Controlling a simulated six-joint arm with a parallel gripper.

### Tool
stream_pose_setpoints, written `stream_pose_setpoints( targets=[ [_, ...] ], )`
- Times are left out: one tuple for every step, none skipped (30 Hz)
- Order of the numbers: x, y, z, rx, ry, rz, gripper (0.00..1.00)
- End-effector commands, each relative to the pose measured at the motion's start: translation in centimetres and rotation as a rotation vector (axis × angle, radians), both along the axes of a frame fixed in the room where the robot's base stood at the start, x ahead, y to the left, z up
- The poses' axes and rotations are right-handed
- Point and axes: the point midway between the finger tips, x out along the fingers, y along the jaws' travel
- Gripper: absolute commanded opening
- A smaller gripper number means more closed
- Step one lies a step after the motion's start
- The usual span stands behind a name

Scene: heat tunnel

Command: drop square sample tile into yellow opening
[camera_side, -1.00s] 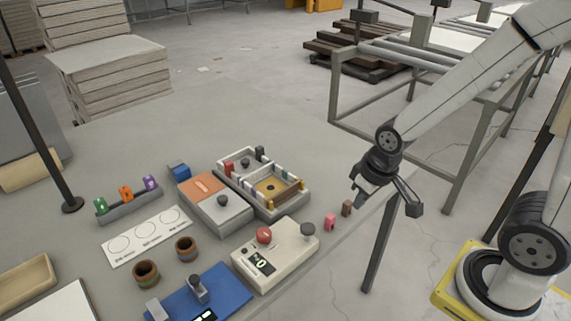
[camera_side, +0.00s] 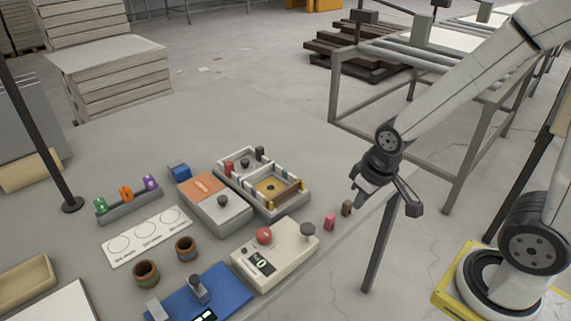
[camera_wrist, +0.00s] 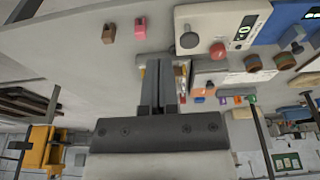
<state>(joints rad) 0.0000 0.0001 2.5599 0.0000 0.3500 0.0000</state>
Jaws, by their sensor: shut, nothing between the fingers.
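My gripper (camera_side: 359,198) is shut and empty, above the table's right edge near a small pink block (camera_side: 330,221) and a small brown block (camera_side: 347,207). In the wrist view its two fingers (camera_wrist: 158,65) are together, with the pink block (camera_wrist: 140,28) and brown block (camera_wrist: 108,33) apart from them. An open-topped box with a yellowish floor and a dark centre spot (camera_side: 270,188) stands left of the gripper; it is probably the yellow opening. I cannot tell which piece is the square sample tile. In the wrist view the fingers hide much of this box.
A cream device with a red knob (camera_side: 264,235) stands front of the box. A grey-and-orange unit (camera_side: 213,203), brown cups (camera_side: 146,273), a blue device (camera_side: 215,292) and a rack of coloured pieces (camera_side: 128,207) lie further left. The back of the table is clear.

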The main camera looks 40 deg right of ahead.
Motion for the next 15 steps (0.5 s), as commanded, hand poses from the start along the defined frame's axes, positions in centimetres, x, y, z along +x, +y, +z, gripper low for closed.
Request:
stream_pose_setpoints(
  targets=[
    [0.00,0.00,0.00,0.000,0.000,0.000,0.00],
    [0.00,0.00,0.00,0.000,0.000,0.000,0.00],
    [0.00,0.00,0.00,0.000,0.000,0.000,0.00],
    [0.00,0.00,0.00,0.000,0.000,0.000,0.00],
    [0.00,0.00,0.00,0.000,0.000,0.000,0.00],
    [0.00,0.00,0.00,0.000,0.000,0.000,0.00],
    [0.00,0.00,0.00,0.000,0.000,0.000,0.00],
    [0.00,0.00,0.00,0.000,0.000,0.000,0.00],
    [0.00,0.00,0.00,0.000,0.000,0.000,0.00],
    [0.00,0.00,0.00,0.000,0.000,0.000,0.00],
    [0.00,0.00,0.00,0.000,0.000,0.000,0.00],
    [0.00,0.00,0.00,0.000,0.000,0.000,0.00],
    [0.00,0.00,0.00,0.000,0.000,0.000,0.03],
    [0.00,0.00,0.00,0.000,0.000,0.000,0.13],
    [0.00,0.00,0.00,0.000,0.000,0.000,0.25]
  ],
)
